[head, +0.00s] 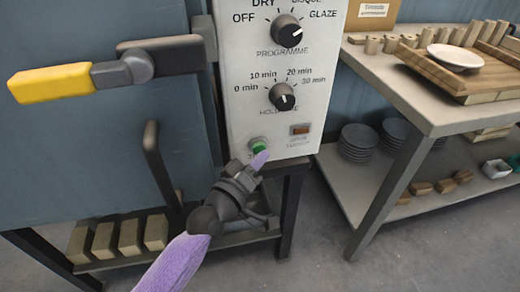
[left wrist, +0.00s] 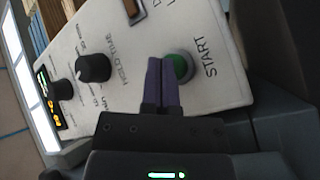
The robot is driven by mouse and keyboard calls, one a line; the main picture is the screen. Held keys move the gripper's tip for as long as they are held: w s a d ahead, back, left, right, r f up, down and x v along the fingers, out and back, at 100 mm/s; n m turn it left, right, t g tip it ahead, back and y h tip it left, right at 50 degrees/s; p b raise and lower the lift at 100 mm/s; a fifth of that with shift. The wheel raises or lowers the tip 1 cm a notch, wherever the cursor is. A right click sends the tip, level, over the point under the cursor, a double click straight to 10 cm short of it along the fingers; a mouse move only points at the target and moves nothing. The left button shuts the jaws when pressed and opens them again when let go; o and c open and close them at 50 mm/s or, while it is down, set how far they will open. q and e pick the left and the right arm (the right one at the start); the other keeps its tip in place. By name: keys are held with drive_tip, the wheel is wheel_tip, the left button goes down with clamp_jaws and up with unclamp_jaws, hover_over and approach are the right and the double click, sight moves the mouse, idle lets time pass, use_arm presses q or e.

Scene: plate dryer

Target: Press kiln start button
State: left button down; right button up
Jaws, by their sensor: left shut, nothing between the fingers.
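The green start button (head: 258,145) sits low on the white control panel (head: 240,100) of the kiln. It also shows in the left wrist view (left wrist: 180,66), beside the word START. My left gripper (head: 260,160) is shut and empty, with its purple fingertips right at the button in the head view. In the left wrist view the shut fingertips (left wrist: 158,64) overlap the button's edge. I cannot tell whether they touch it or whether it is pressed in. My right gripper is not in view.
Above the button are the hold time knob (head: 282,97) and programme knob (head: 287,29). An amber rectangular light (head: 300,129) is right of it. The kiln door's yellow-ended handle (head: 50,83) is at left. A shelf table (head: 440,112) stands at right.

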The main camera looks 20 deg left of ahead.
use_arm(q)
drive_tip(key=shift+w+a, duration=0.25)
drive_tip(key=shift+w, duration=0.2)
idle(0.5)
drive_tip(key=shift+s, duration=0.1)
drive_tip(key=shift+s+d+p, duration=0.35)
drive_tip(key=shift+s+d, duration=0.15)
drive_tip(key=shift+s, duration=0.2)
drive_tip(key=s+d+p, duration=0.1)
drive_tip(key=s, duration=0.1)
drive_tip(key=s+d+p, duration=0.1)
drive_tip(key=s, duration=0.1)
drive_tip(key=shift+d, duration=0.4)
drive_tip(key=shift+r, duration=0.1)
idle(0.5)
